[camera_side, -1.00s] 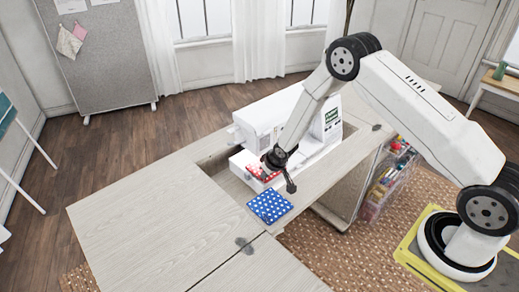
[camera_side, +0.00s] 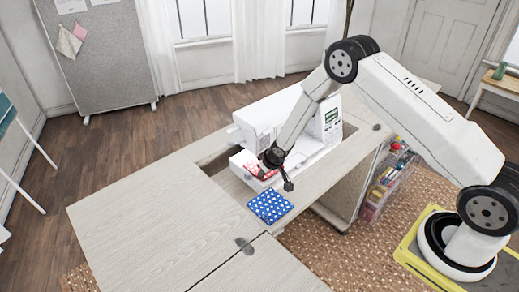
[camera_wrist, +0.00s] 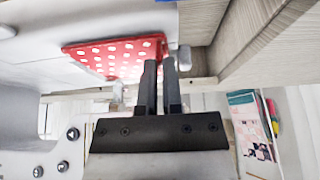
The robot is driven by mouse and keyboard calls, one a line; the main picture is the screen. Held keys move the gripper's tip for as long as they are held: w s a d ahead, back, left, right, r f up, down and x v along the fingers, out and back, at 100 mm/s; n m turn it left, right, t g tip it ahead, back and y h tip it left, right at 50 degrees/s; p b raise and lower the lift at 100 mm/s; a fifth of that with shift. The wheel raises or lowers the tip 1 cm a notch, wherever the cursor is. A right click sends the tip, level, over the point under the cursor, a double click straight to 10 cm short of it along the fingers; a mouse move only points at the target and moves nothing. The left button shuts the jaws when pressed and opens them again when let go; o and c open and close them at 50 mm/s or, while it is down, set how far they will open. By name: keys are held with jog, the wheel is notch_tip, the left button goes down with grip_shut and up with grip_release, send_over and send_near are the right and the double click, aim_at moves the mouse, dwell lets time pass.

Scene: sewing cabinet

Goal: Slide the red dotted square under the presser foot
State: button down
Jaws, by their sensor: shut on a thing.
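The red square with white dots (camera_wrist: 115,57) lies flat on the white sewing machine bed in the wrist view. In the side view a small red part of it (camera_side: 254,170) shows beside my gripper (camera_side: 268,171), which covers the rest. My gripper's two dark fingers (camera_wrist: 161,64) are close together at the square's edge, shut on it. The white sewing machine (camera_side: 268,117) stands in the cabinet opening, its head over the bed. I cannot make out the presser foot clearly in either view.
A blue square with white dots (camera_side: 270,206) lies on the wooden cabinet top (camera_side: 150,215), in front of the machine. A clear bin of coloured supplies (camera_side: 385,185) is at the cabinet's right side. The left part of the top is clear.

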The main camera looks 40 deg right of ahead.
jog(key=shift+w, duration=0.45)
dwell(0.4)
jog(key=c, duration=0.7)
grip_release()
jog(key=v, duration=0.7)
jog(key=shift+s+r, duration=0.2)
jog(key=shift+r, duration=0.15)
